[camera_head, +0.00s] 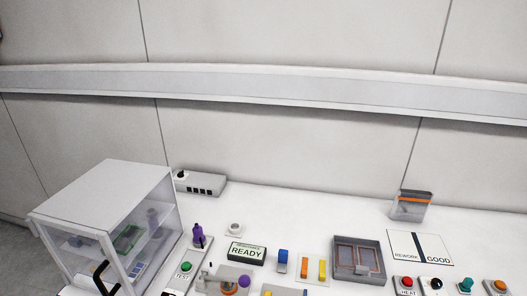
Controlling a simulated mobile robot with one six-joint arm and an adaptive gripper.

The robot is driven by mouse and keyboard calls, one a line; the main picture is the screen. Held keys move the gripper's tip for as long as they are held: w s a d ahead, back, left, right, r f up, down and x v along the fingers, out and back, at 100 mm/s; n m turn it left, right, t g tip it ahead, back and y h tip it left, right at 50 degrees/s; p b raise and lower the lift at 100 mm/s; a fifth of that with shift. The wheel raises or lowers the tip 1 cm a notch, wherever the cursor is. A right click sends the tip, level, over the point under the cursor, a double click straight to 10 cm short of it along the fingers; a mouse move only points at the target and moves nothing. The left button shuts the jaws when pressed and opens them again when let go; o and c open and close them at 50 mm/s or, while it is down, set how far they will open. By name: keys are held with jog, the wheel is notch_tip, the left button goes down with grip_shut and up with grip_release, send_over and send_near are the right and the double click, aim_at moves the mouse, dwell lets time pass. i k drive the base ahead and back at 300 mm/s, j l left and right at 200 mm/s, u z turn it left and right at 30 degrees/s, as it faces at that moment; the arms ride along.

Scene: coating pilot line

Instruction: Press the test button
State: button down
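The test button is a small green button (186,265) on a light panel with the label TEST below it. It is in the lower left of the head view, just right of the clear-walled cabinet (110,205). A purple lever or knob (198,234) stands behind it on the same strip. The button's top is uncovered, and nothing touches it. I cannot tell whether it is pressed in. My gripper is not in view.
A sign reading READY (246,252) stands right of the button. A device with an orange and purple part (229,284) is nearby. A grey tray (358,262), a REWORK/GOOD mat (420,246) and a red HEAT button (406,282) lie right.

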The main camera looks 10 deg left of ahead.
aim_at(186, 266)
jog(key=u, duration=1.35)
